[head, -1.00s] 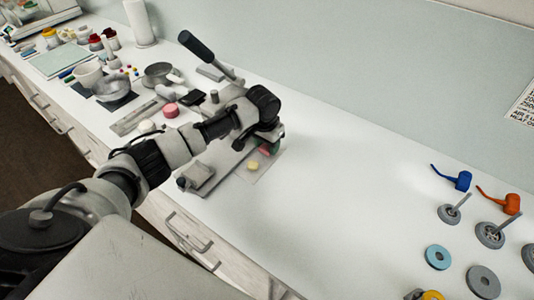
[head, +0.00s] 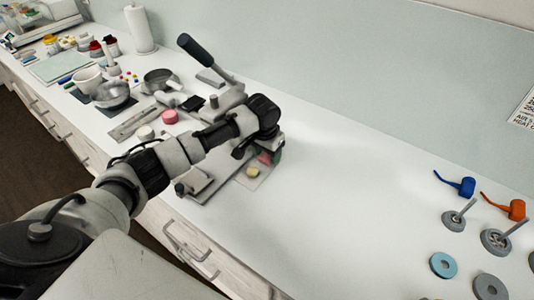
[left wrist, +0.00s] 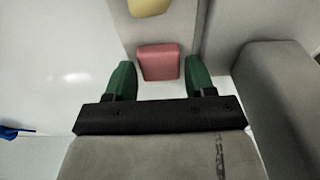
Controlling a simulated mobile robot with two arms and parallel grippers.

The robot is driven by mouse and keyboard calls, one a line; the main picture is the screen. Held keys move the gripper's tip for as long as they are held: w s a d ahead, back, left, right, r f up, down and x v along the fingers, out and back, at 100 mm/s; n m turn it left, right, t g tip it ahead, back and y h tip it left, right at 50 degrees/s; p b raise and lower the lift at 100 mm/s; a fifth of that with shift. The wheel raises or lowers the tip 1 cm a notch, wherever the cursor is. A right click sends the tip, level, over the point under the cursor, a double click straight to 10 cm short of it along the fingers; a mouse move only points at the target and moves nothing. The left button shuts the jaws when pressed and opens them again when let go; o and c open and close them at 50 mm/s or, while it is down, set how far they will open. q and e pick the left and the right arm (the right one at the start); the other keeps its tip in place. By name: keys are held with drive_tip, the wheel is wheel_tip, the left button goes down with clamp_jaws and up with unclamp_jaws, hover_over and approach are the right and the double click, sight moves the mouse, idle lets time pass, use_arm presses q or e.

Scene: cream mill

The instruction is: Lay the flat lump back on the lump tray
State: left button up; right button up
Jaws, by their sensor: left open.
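My left gripper (head: 272,156) is open over a thin pale tray (head: 246,184) beside the lever press. In the left wrist view its green fingers (left wrist: 160,76) stand on either side of a red lump (left wrist: 158,62), with small gaps visible. The red lump (head: 265,158) is partly hidden by the gripper in the head view. A yellow lump (head: 252,172) lies near it on the tray and shows at the top of the left wrist view (left wrist: 148,6). I cannot tell which lump is the flat one. My right gripper is not in view.
A press with a dark-handled lever (head: 197,52) stands behind my arm. A pink disc (head: 170,117) and a white round piece (head: 145,132) lie to the left. Bowls and jars crowd the far left. The counter right of the gripper is clear up to the blue piece (head: 462,186).

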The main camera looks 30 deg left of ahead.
sight(264, 156)
use_arm(q)
wheel_tip(264, 156, up, 12)
drive_tip(key=s, duration=0.1)
drive_tip(key=shift+s+f+b, duration=0.15)
drive_tip(key=shift+s+b, duration=0.05)
drive_tip(key=shift+b, duration=0.25)
drive_tip(key=shift+a, duration=0.1)
